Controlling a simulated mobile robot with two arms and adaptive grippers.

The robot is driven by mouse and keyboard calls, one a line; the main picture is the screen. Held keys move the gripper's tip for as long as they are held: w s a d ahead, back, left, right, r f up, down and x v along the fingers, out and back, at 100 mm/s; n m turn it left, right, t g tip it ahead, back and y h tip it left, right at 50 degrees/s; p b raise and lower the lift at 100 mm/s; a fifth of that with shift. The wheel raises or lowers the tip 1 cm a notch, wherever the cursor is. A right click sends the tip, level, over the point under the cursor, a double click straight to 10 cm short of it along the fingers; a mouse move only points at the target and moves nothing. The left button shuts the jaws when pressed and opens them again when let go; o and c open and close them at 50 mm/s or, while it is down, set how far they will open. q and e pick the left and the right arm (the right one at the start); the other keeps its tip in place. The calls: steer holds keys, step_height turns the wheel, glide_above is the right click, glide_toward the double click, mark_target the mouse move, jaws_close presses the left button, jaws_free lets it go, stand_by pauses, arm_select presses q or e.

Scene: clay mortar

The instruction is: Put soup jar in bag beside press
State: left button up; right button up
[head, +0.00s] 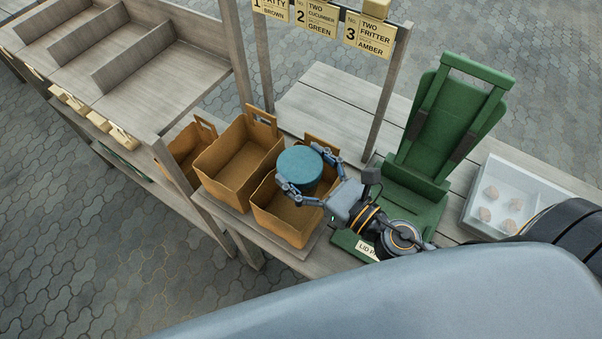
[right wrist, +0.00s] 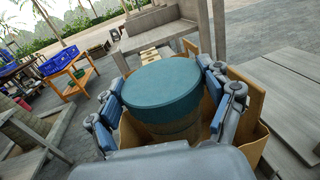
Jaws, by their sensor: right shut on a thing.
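The soup jar (head: 301,165) has a round teal lid and shows from above in the head view. My right gripper (head: 308,175) is shut on the jar, with fingers on both sides of it. In the right wrist view the jar (right wrist: 163,90) stands upright between the fingers, its lower part brownish. The jar is over the brown bag (head: 285,222) closest to the green press (head: 420,150). The bag's rim surrounds the jar's lower part in the right wrist view; whether the jar touches the bag's bottom is hidden. My left gripper is not in view.
Two more brown bags stand to the left, a middle one (head: 236,160) and a far one (head: 184,150). A white tray (head: 515,190) with several small lumps lies right of the press. Wooden posts and hanging order signs (head: 316,14) stand behind the bags.

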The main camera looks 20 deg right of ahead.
steer(key=f+b, duration=0.1)
steer(key=f, duration=0.1)
steer(key=f+b, duration=0.1)
steer(key=shift+w+f, duration=0.35)
steer(key=shift+w, duration=0.05)
steer(key=shift+f, duration=0.1)
steer(key=shift+f+b, duration=0.1)
steer(key=shift+b, duration=0.2)
steer(key=shift+f+b, duration=0.55)
steer(key=o, duration=1.8)
steer(key=shift+c, duration=0.2)
